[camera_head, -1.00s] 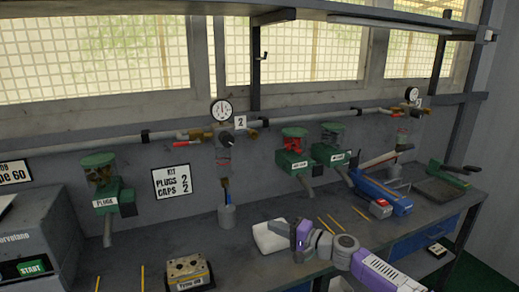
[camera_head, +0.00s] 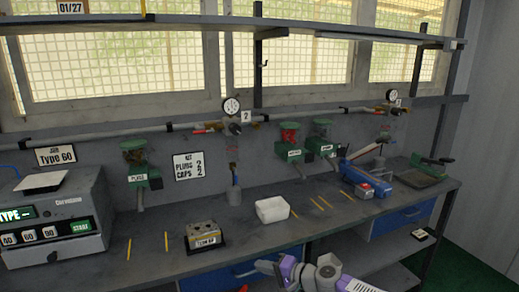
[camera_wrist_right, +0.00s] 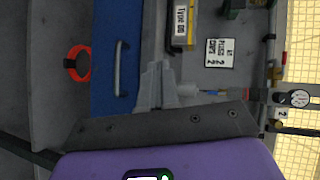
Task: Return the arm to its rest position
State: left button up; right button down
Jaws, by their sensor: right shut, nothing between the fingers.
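My right arm comes in at the bottom of the head view. Its gripper (camera_head: 264,267) is shut and empty, in front of the bench's front edge and low in the picture. The right wrist view shows its grey fingers (camera_wrist_right: 155,86) together, with the blue drawer (camera_wrist_right: 108,60) beyond them. My left gripper is not in view. The valve block (camera_head: 204,233) sits on the bench with its label facing front, apart from the gripper. A white tray (camera_head: 272,209) stands to its right on the bench.
The grey machine (camera_head: 60,225) stands at the left end of the bench (camera_head: 240,240). Green dispensers (camera_head: 140,175) hang on the wall. A blue and grey tool (camera_head: 365,180) lies at the right. A red ring (camera_wrist_right: 78,63) shows in the wrist view.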

jog(key=s+a+f+n+g+h+p, duration=0.1)
jog(key=s+f+g+h, duration=0.1)
jog(key=s+f, duration=0.65)
jog(key=s+a+f+n+g+h+p, duration=0.15)
jog(key=s+f, duration=0.45)
jog(key=f, duration=0.6)
jog(key=s+d+f+g+h, duration=0.1)
jog(key=s+d+f, duration=0.2)
jog(key=s, duration=0.4)
jog(key=s+d+f+g+h, duration=0.1)
jog(key=s+d+f+h, duration=0.1)
jog(key=s, duration=0.6)
jog(key=s+d+f+g+h, duration=0.2)
jog(key=s+d+f, duration=0.3)
jog(key=s+d, duration=0.1)
jog(key=shift+s+p, duration=0.45)
jog(key=shift+s, duration=0.3)
jog(key=shift+a+n, duration=0.1)
jog(key=shift+n, duration=0.15)
